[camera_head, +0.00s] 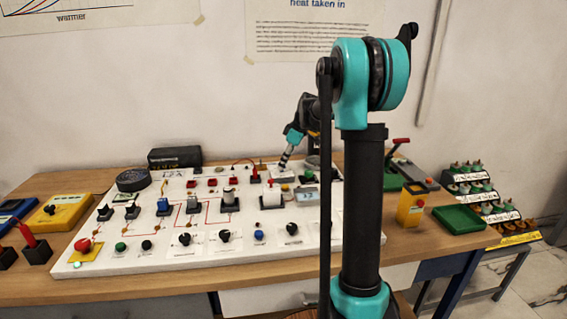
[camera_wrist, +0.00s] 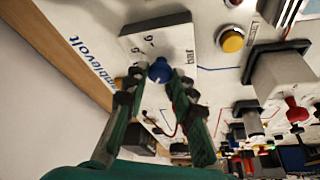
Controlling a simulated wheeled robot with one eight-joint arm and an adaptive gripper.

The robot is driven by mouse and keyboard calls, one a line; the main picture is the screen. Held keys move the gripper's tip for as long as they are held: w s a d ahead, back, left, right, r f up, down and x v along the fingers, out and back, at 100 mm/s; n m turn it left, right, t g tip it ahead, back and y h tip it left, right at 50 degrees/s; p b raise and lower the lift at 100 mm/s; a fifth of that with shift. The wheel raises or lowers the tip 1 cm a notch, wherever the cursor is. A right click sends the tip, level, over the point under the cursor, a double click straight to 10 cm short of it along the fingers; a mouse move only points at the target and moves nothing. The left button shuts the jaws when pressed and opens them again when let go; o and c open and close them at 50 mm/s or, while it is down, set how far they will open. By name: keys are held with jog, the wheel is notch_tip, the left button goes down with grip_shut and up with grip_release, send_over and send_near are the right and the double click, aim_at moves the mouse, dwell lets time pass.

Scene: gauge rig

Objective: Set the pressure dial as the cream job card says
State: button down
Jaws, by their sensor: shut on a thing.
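The pressure dial is a blue knob (camera_wrist: 159,70) on a grey plate (camera_wrist: 172,45) marked "bar" with a few scale marks, in the wrist view. My gripper (camera_wrist: 160,82) is shut on this knob, one finger on each side. The scale marks are too blurred to read, and the knob's pointer is hidden. In the head view my gripper (camera_head: 285,163) reaches down to the back right of the white board (camera_head: 150,262), and the knob cannot be made out there. I cannot pick out the cream job card in either view.
The board carries several knobs and switches. A yellow button (camera_wrist: 232,39) and a grey block (camera_wrist: 283,72) sit near the dial. A black box (camera_head: 175,157) stands behind the board. A yellow box (camera_head: 411,205) and a green tray (camera_head: 459,219) are at the right.

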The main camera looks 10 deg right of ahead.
jog(key=n+g, duration=0.1)
jog(key=n, duration=0.1)
jog(key=n+g, duration=0.1)
jog(key=n, duration=0.2)
jog(key=shift+w+d, duration=0.1)
jog(key=shift+w, duration=0.05)
dwell(0.3)
jog(key=c, duration=1.3)
grip_release()
jog(key=shift+o, duration=0.2)
jog(key=v, duration=1.2)
jog(key=shift+d+f, duration=0.1)
jog(key=shift+d, duration=0.05)
